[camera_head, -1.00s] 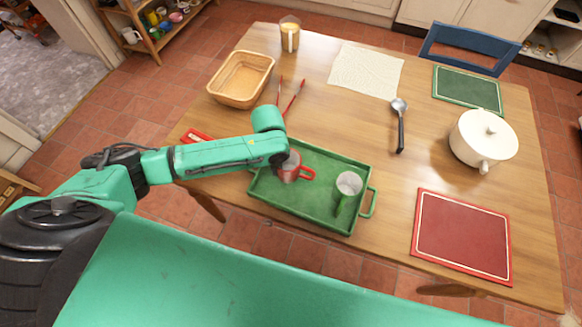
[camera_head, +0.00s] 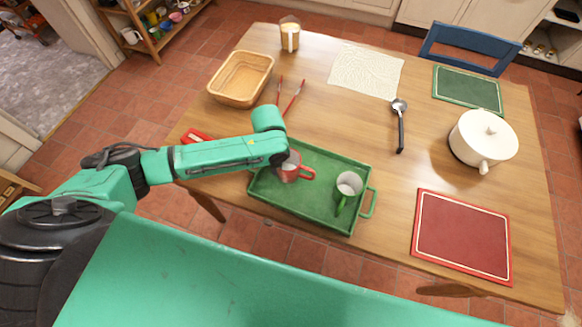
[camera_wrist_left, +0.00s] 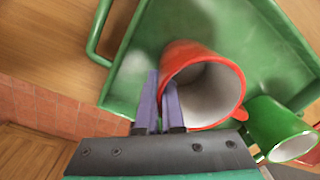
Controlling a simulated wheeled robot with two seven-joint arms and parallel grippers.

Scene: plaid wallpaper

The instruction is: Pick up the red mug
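The red mug (camera_head: 289,172) stands in the green tray (camera_head: 306,212), partly hidden by the end of my left arm. It also shows in the left wrist view (camera_wrist_left: 214,88), its white inside facing the camera. My left gripper (camera_wrist_left: 161,88) has its two purple fingers close together at the mug's left rim, one on each side of the wall; it looks shut on it. In the head view the fingers are mostly hidden. My right gripper is in neither view.
A green-and-white mug (camera_head: 348,186) stands in the tray right of the red mug, close to it in the wrist view (camera_wrist_left: 280,130). A basket (camera_head: 240,79), red tongs (camera_head: 292,97), a ladle (camera_head: 400,125) and a white pot (camera_head: 483,140) are on the table.

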